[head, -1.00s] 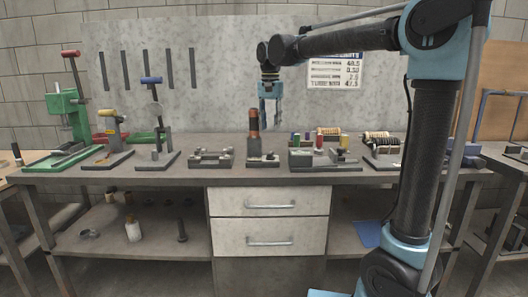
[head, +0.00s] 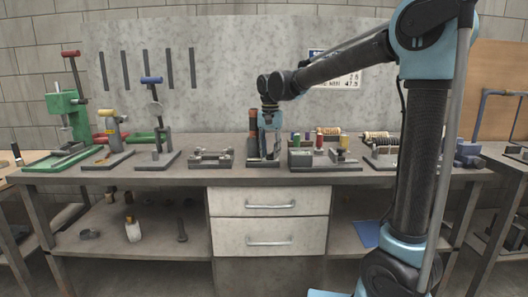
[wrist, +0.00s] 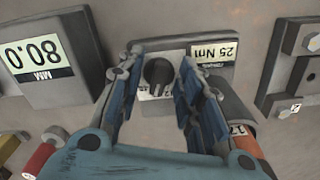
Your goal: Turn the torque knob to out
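The black knob (wrist: 158,72) sits on a grey block (wrist: 190,44) beside a label reading 25 Nm (wrist: 212,58). A scale with small markings shows partly below the knob. My gripper (wrist: 158,84) is open, with one blue finger on each side of the knob. Gaps show between the fingers and the knob; I cannot tell how far above it the fingertips are. In the head view my gripper (head: 270,155) points down over the same station on the bench, in front of the dark and orange upright handle (head: 253,123). The knob is hidden there.
The upright handle (wrist: 236,112) stands close by the right finger in the wrist view. Metal fixtures (head: 210,157) and coloured parts (head: 320,142) flank the station on the workbench (head: 230,174).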

